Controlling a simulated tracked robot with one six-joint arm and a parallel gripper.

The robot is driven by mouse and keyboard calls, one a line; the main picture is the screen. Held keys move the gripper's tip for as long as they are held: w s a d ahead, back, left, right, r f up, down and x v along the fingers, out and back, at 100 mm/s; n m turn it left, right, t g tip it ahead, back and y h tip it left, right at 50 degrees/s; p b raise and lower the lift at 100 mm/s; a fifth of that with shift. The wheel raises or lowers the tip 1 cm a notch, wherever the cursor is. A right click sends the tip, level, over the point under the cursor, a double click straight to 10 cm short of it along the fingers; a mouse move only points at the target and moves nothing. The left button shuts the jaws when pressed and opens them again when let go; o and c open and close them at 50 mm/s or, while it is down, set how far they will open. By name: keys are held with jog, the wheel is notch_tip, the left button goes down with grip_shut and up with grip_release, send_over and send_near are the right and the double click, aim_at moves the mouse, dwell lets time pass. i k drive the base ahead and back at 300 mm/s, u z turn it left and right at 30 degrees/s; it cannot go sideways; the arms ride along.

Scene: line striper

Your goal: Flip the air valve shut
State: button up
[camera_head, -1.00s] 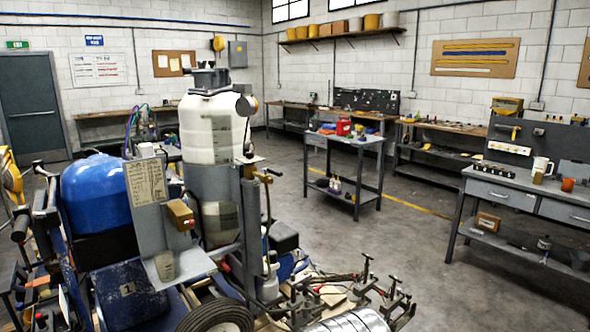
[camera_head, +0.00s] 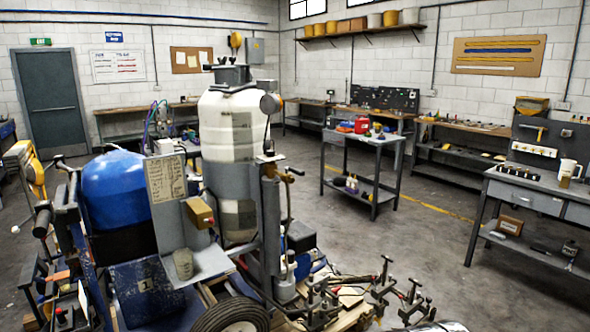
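The line striper fills the left and front of the view, with a blue tank (camera_head: 118,188), a tall pale hopper (camera_head: 232,130) and a wheel (camera_head: 232,316). A small brass fitting with a dark lever (camera_head: 291,172) sits on top of the grey post (camera_head: 270,215) right of the hopper. It looks like a valve, but I cannot tell for sure that it is the air valve, or its exact lever position. A brass-coloured box (camera_head: 199,212) is on the grey panel (camera_head: 166,188). My gripper is not in view.
A grey cart (camera_head: 373,178) with a red item on top stands beyond the striper. A workbench (camera_head: 525,198) is at the right. Clamps and rods (camera_head: 395,290) stick out at the striper's front right. The concrete floor between striper and workbench (camera_head: 420,240) is clear.

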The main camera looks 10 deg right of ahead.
aim_at(294, 170)
jog(key=z, duration=0.05)
jog(key=k, duration=0.65)
jog(key=u, duration=0.35)
jog(key=i, duration=1.3)
jog(key=u, duration=0.55)
